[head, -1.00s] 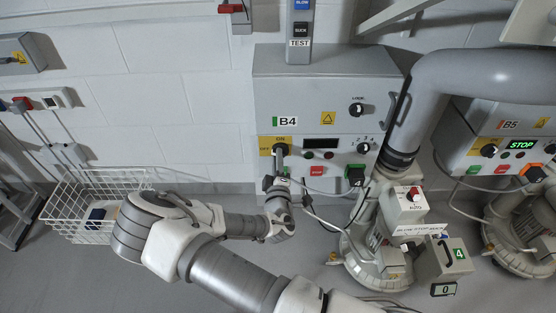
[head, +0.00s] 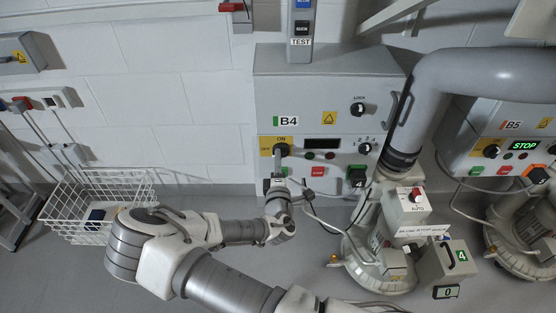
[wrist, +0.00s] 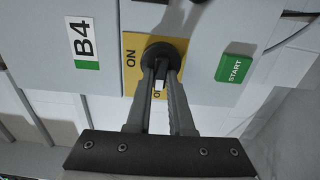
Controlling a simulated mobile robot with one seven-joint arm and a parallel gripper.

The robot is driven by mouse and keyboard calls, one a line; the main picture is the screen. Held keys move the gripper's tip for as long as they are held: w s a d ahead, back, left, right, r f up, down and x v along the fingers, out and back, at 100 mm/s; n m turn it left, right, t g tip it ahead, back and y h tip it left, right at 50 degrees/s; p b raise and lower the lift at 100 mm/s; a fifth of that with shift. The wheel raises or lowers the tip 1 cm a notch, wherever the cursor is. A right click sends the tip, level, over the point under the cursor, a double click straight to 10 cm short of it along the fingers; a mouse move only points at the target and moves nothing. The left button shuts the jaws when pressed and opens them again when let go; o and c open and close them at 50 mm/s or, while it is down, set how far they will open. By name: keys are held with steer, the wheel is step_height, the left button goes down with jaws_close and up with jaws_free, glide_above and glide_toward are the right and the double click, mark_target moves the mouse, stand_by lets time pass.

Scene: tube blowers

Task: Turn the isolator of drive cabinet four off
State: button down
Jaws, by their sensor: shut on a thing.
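Drive cabinet four is the grey box labelled B4 (head: 330,95). Its isolator is a black round knob (head: 282,150) on a yellow plate (head: 265,143), with ON above and OFF at the left. My gripper (head: 279,165) reaches up to the knob from below. In the wrist view, both fingers of my gripper (wrist: 160,78) are closed on the black knob (wrist: 164,50). There the yellow plate (wrist: 133,45) shows ON left of the knob, and the OFF word below is partly hidden.
A green START button (wrist: 235,69) sits close to the knob. A red STOP button (head: 317,171) and a lock knob (head: 357,109) are on the same panel. A large grey pipe (head: 470,75) stands at the right, with cables near my wrist. A white wire basket (head: 85,210) is at the left.

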steer(key=c, duration=0.8)
jaws_free()
steer(key=s+b, duration=0.1)
steer(key=s, duration=1.6)
steer(key=shift+s, duration=0.2)
